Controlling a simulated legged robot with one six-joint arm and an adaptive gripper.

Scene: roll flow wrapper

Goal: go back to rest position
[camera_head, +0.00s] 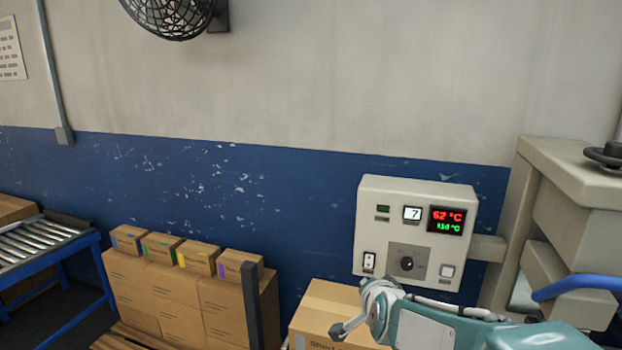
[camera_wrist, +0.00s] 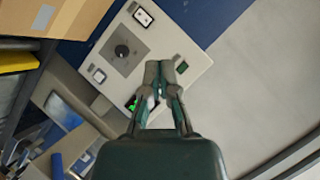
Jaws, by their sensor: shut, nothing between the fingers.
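My gripper (camera_wrist: 160,72) shows in the wrist view with its two grey fingertips close together, shut and empty. It lies over the view of the control box (camera_wrist: 187,82), covering part of its face; I cannot tell how far apart they are. In the head view my teal and grey arm reaches in from the lower right, in front of the lower edge of the control box (camera_head: 370,218).
A cardboard box (camera_head: 325,302) stands below the control box, partly behind my arm. Stacked cartons (camera_head: 170,300) stand further left, near a roller conveyor (camera_head: 40,242). A beige machine (camera_head: 560,230) with a blue tube (camera_head: 580,287) fills the right. A fan (camera_head: 170,12) hangs above.

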